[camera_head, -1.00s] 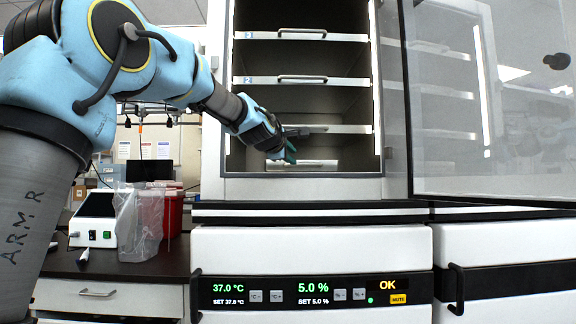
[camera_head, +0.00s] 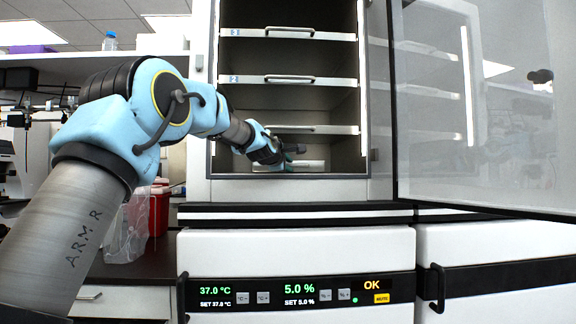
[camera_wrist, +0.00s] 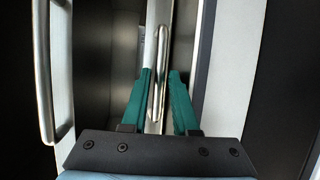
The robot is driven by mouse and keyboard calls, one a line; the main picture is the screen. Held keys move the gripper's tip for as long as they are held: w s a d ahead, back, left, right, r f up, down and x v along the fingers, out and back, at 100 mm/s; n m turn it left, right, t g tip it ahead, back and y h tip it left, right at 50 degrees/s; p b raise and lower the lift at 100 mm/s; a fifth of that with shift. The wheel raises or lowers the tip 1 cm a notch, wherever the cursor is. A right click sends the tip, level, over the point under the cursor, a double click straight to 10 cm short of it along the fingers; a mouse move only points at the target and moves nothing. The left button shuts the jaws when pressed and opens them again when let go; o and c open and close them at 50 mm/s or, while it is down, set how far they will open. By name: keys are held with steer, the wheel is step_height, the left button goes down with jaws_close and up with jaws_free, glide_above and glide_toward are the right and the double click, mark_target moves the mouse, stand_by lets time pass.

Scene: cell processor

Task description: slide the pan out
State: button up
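The pan (camera_head: 309,166) is the low white-fronted piece at the bottom of the open incubator chamber, below the third shelf. My gripper (camera_head: 290,160) is inside the chamber at the pan's front and hides part of it. In the wrist view, my gripper (camera_wrist: 161,74) has its two green fingers apart. The pan's metal bar handle (camera_wrist: 160,62) shows between the fingertips, with gaps beside it. I see no clear grip on it. The pan looks fully inside the chamber.
Shelves with bar handles, such as the second shelf (camera_head: 330,81), sit above the pan. A nearer shelf handle (camera_wrist: 43,70) is left of my fingers in the wrist view. The glass door (camera_head: 480,110) stands open at right. A counter (camera_head: 140,268) is at lower left.

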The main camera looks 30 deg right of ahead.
jaws_close()
stand_by(1.2)
